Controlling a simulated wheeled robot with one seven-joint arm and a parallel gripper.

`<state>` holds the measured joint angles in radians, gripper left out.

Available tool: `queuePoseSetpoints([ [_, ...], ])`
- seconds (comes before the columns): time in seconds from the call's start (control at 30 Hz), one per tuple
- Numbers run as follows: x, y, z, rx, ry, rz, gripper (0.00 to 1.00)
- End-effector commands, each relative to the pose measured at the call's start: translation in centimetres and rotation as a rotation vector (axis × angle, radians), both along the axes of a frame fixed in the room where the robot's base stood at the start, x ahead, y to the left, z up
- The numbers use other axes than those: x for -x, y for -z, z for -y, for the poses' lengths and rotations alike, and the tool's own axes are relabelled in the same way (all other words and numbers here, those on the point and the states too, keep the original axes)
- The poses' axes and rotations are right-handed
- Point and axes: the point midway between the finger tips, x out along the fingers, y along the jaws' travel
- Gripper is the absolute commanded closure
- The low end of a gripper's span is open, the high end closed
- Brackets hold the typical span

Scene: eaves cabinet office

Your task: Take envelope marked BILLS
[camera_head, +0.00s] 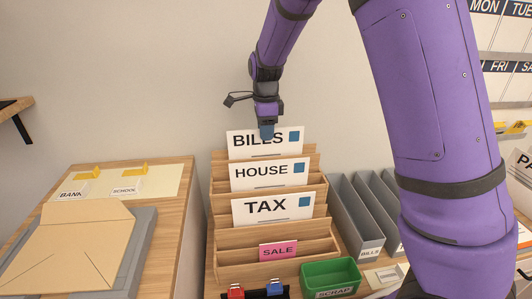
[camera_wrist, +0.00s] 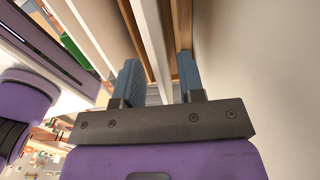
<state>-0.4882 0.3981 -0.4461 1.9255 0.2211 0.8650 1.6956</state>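The white envelope marked BILLS (camera_head: 241,142) stands upright in the rear slot of a stepped wooden rack (camera_head: 222,235). My gripper (camera_head: 266,132) is directly above it, pointing down, with a blue fingertip overlapping the envelope's top edge and part of its lettering. In the wrist view my gripper (camera_wrist: 158,75) has its two blue fingers apart, with upright pale and wooden edges running between them. I cannot tell which edge there is the BILLS envelope, or whether either finger touches it.
Envelopes marked HOUSE (camera_head: 261,173) and TAX (camera_head: 265,207) and a pink SALE card (camera_head: 277,250) stand in front. Grey BILLS files (camera_head: 349,222) and a green SCRAP tray (camera_head: 331,276) are to the right. A tan envelope (camera_head: 70,250) lies left. The wall is close behind.

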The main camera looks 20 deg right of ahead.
Motion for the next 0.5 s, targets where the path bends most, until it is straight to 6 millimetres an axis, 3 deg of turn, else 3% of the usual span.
queuePoseSetpoints([
  [0.2, 0.0, 2.4, 0.1, 0.000, 0.001, -0.001, 0.64],
  [0.47, 0.0, 2.6, 0.1, 0.000, 0.000, 0.000, 0.64],
  [0.5, 0.0, 2.6, 0.1, 0.000, 0.000, 0.000, 0.71],
])
